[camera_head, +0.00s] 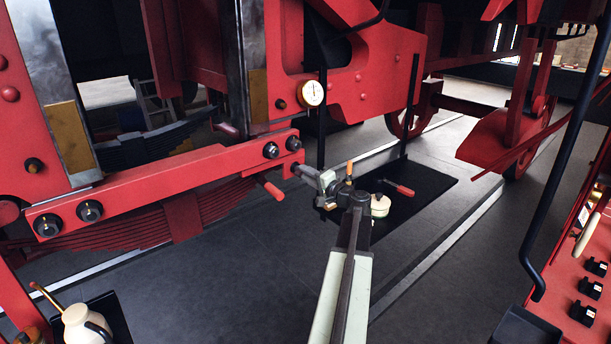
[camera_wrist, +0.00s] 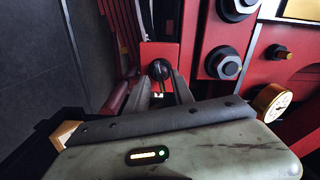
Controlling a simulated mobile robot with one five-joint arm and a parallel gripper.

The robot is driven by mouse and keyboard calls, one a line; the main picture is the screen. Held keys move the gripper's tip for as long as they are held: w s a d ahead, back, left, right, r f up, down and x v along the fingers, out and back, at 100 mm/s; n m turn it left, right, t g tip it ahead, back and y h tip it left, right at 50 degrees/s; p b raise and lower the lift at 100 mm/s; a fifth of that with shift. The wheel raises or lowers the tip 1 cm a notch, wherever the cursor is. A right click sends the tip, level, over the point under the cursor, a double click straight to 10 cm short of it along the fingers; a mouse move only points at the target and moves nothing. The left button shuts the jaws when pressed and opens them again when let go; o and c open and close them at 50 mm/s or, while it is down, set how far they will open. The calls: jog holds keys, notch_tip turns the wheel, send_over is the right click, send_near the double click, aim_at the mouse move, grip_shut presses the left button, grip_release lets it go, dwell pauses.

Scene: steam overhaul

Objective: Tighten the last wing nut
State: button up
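My gripper (camera_head: 299,171) is at the right end of a long red beam in the head view. In the wrist view its two fingers (camera_wrist: 162,85) are apart, with a dark round part (camera_wrist: 158,69) showing between them at the tips. That part is on a red face; whether it is the wing nut, and whether the fingers touch it, I cannot tell. No wing shape is clear in either view. Large dark hex nuts (camera_wrist: 223,64) sit just to the right of the fingers. They also show on the red beam in the head view (camera_head: 271,150).
A red-handled lever (camera_head: 269,188) sticks out below the beam, left of my gripper. A white-faced gauge (camera_head: 312,93) is above; it also shows in the wrist view (camera_wrist: 272,102). A black mat (camera_head: 430,180) with a red-handled tool (camera_head: 398,187) lies behind my arm.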

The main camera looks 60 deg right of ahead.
jog(key=shift+w+d, duration=0.1)
jog(key=shift+w, duration=0.35)
grip_shut()
jog(key=shift+m, duration=1.5)
grip_release()
